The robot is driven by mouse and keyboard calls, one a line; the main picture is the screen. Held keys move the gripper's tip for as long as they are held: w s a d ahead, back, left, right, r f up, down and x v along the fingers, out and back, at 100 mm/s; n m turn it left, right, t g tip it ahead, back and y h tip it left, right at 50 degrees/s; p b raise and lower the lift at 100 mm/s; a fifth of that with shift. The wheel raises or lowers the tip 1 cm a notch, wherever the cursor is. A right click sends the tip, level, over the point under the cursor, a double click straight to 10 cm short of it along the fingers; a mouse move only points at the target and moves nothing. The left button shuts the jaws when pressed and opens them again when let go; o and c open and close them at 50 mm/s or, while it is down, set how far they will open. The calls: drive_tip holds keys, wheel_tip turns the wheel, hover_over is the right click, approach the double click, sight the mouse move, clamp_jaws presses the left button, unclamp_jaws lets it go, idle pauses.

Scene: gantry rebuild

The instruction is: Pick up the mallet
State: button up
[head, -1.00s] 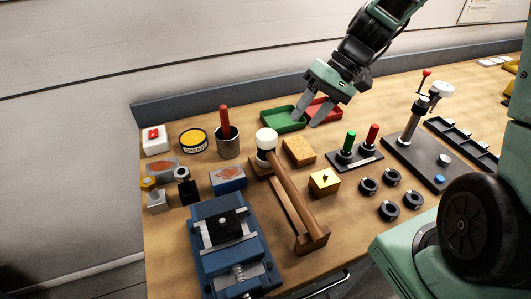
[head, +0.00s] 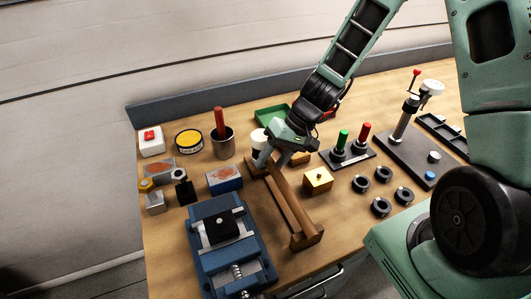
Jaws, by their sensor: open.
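The fingers partly hide the head and upper handle. I cannot tell whether they straddle the handle or touch it.
A blue vise (head: 208,210) stands left of the mallet. A yellow block (head: 317,179) and several black rings (head: 362,184) lie to its right. A green tray (head: 270,115) is behind.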

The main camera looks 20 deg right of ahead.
drive_tip(key=shift+a+f, duration=0.3)
drive_tip(key=shift+f, duration=0.15)
clamp_jaws()
drive_tip(key=shift+r, duration=0.15)
